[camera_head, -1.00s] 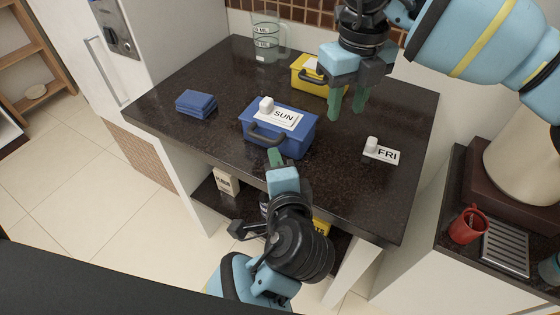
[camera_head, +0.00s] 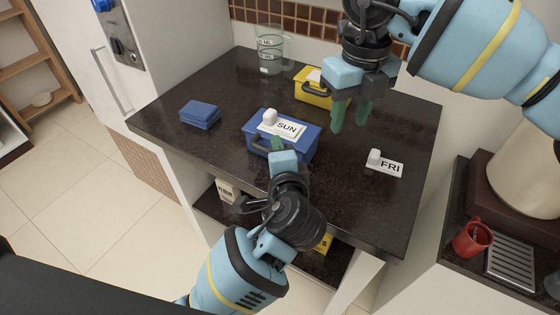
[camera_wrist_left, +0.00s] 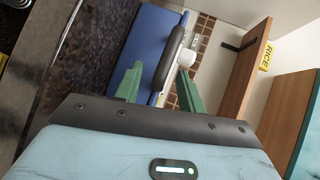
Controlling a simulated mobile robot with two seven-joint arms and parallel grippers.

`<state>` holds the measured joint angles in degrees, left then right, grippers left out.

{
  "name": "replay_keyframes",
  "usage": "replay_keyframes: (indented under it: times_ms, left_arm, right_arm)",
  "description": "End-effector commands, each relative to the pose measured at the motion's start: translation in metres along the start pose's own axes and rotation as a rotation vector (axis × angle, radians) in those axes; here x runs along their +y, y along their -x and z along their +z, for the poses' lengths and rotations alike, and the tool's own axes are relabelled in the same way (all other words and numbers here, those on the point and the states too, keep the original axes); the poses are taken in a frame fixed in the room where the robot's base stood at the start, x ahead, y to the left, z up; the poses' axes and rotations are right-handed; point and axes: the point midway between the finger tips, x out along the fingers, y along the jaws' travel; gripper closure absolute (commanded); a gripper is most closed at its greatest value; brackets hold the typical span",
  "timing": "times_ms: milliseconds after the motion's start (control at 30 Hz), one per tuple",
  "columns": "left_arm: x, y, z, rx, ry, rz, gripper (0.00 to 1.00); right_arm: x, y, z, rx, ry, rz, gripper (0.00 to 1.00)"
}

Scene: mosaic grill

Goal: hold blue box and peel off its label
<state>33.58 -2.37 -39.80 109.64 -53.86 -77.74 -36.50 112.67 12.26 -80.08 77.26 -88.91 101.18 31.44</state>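The blue box (camera_head: 300,146) sits on the dark counter, with a white SUN label (camera_head: 287,128) bearing a white knob (camera_head: 270,116) on its lid. Its dark handle (camera_wrist_left: 174,54) faces my left gripper. My left gripper (camera_wrist_left: 160,86) is open, its green fingertips apart on either side of the handle in the left wrist view; I cannot tell if they touch it. In the head view the left gripper hides part of the box's front. My right gripper (camera_head: 350,120) is open and empty, right of the blue box and in front of the yellow box (camera_head: 313,92).
A FRI label (camera_head: 386,164) with a knob lies on the counter (camera_head: 345,195) at right. Folded blue cloths (camera_head: 200,114) lie at left. A glass jug (camera_head: 270,50) stands at the back. A red mug (camera_head: 473,238) and a metal rack (camera_head: 511,261) are on the lower right surface.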

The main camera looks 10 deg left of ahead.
Motion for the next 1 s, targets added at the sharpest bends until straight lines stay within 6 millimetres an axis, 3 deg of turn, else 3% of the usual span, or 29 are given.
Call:
replay_keyframes:
  times_ms: [367, 667, 767, 800, 900, 1000]
  left_arm:
    - [0.0001, -0.005, 0.0001, 0.0, 0.001, 0.0, 0.62]
    - [0.0001, -0.0047, 0.0001, 0.0, 0.001, 0.0, 1.0]
    - [0.0001, -0.0047, 0.0, 0.001, 0.001, 0.001, 1.0]
    - [0.0001, -0.0047, 0.0, 0.001, 0.001, 0.001, 0.86]
    - [0.0001, -0.0047, 0.0, 0.001, 0.001, 0.001, 0.99]
    - [0.0001, -0.0046, 0.0, 0.001, 0.001, 0.001, 1.0]
  right_arm:
    - [0.0, 0.0, 0.0, 0.0, 0.0, 0.0, 0.64]
    - [0.0, 0.0, 0.0, 0.0, 0.0, 0.0, 0.64]
    - [0.0, 0.0, 0.0, 0.0, 0.0, 0.0, 0.64]
    - [0.0, 0.0, 0.0, 0.0, 0.0, 0.0, 0.64]
    - [0.0, 0.0, 0.0, 0.0, 0.0, 0.0, 0.64]
    - [-0.0001, 0.0, 0.0, 0.0, 0.0, 0.0, 0.64]
